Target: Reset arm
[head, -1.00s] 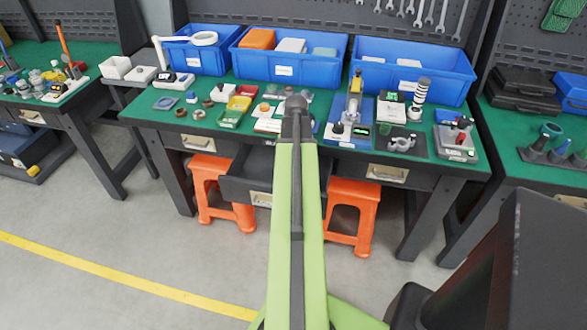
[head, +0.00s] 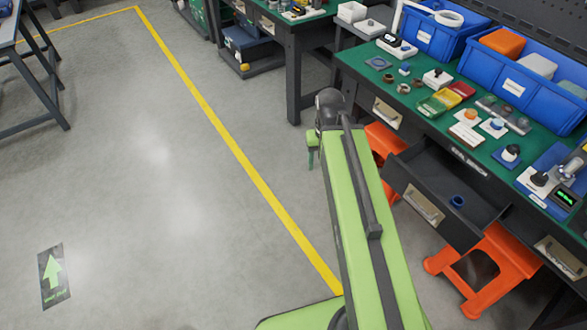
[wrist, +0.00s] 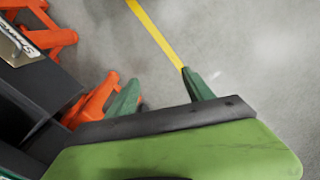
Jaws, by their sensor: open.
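My green arm reaches up the middle of the head view, with my gripper (head: 312,152) partly hidden at its far end, left of the workbench. In the wrist view, the two green fingers of my gripper (wrist: 162,92) stand apart with nothing between them. Grey floor shows beyond them. The gripper is clear of the bench, the drawer and the stools.
The green-topped workbench (head: 350,62) fills the right side. Orange stools (head: 497,262) stand below. Open floor with a yellow line (head: 232,145) lies left.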

